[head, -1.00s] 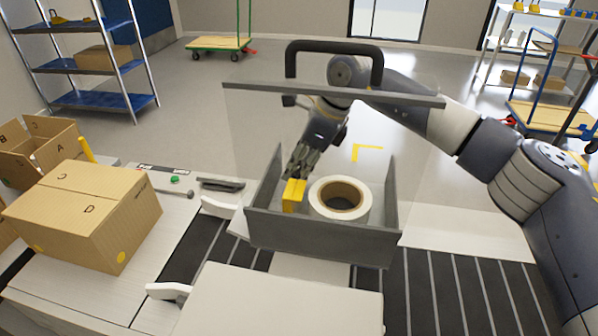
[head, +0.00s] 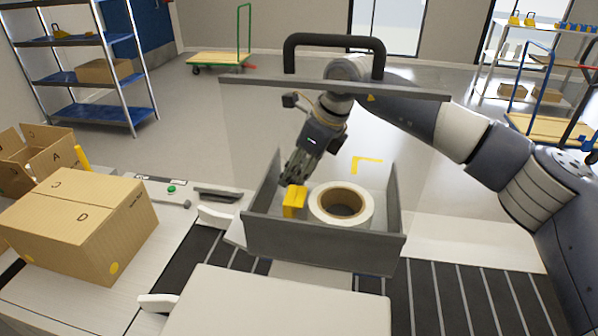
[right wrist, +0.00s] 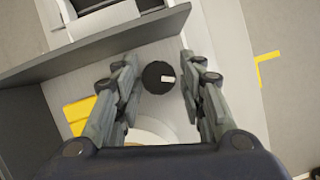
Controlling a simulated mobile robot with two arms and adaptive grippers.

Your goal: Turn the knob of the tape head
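The tape head is a grey open-topped box (head: 325,245) in the middle of the head view. It holds a white tape roll (head: 362,208) with a brown core and a yellow block (head: 294,202). In the right wrist view the knob (right wrist: 158,77) is a round black disc with a small white mark. My right gripper (head: 287,182) reaches down at the back left of the box. In the right wrist view its fingers (right wrist: 159,72) are spread, one on each side of the knob, with gaps visible. The knob is hidden in the head view. My left gripper is not in view.
A clear panel with a grey top bar (head: 330,88) and black handle (head: 335,42) stands around my right arm. Dark roller strips flank the white machine cover (head: 275,305).

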